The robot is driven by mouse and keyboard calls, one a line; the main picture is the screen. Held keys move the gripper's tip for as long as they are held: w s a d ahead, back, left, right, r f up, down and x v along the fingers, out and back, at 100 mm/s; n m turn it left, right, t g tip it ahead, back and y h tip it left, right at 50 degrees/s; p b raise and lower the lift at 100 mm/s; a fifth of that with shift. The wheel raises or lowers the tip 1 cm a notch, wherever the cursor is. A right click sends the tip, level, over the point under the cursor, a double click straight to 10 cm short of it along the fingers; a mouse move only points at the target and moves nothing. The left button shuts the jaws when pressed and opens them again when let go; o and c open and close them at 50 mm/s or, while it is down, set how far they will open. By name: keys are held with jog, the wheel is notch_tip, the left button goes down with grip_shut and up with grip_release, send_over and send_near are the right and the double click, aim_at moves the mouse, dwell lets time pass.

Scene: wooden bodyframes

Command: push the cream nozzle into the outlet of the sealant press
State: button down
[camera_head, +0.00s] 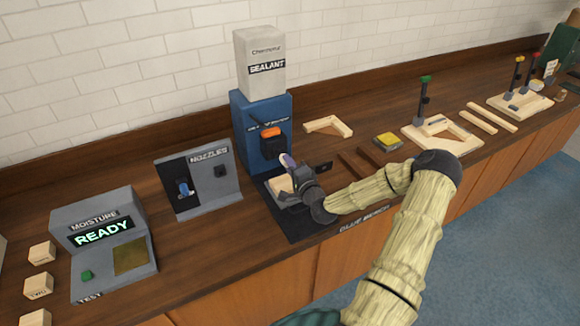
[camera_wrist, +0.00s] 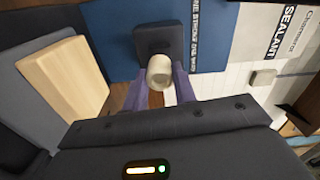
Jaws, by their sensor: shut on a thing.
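The sealant press (camera_head: 262,115) is a blue box with a white Sealant carton (camera_head: 259,62) on top. My gripper (camera_head: 287,160) is low in front of the press; its purple fingers (camera_wrist: 160,90) are shut on the cream nozzle (camera_wrist: 160,72) in the wrist view. The nozzle's round cream end shows beyond the fingertips, in front of a dark square block (camera_wrist: 158,42) on the blue press face, which looks like the outlet. I cannot tell whether nozzle and block touch. In the head view the nozzle is not clearly visible.
A grey nozzle rack (camera_head: 196,178) stands left of the press, the moisture tester (camera_head: 102,240) further left. Wooden frames (camera_head: 328,125) and a yellow item (camera_head: 387,140) lie to the right.

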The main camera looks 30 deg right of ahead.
jog(key=shift+w, duration=1.1)
jog(key=c, duration=1)
grip_release()
jog(key=shift+c, duration=0.2)
jog(key=s+b, duration=0.5)
jog(key=s, duration=1.2)
jog(key=shift+s+d, duration=0.2)
jog(key=shift+d, duration=0.05)
